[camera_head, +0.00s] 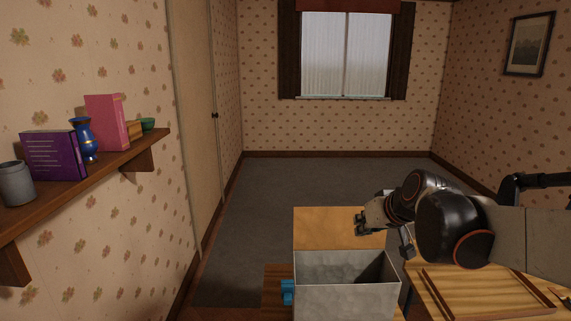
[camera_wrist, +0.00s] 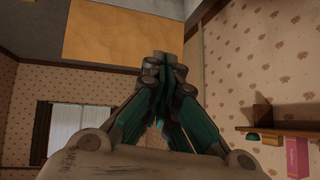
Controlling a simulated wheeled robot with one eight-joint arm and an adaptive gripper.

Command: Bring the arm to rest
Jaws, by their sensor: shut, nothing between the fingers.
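My gripper (camera_head: 364,224) is at the end of my arm, which reaches in from the right in the head view. It hangs over the wooden surface, just behind and above the grey bin. In the wrist view the two fingers of my gripper (camera_wrist: 165,65) come together at their tips. It is shut and holds nothing.
A grey open bin (camera_head: 345,302) stands in front, with a small blue thing (camera_head: 287,292) at its left. A wall shelf (camera_head: 100,171) at left bears books, a blue vase (camera_head: 86,140) and a grey cup (camera_head: 16,184). The floor behind is clear.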

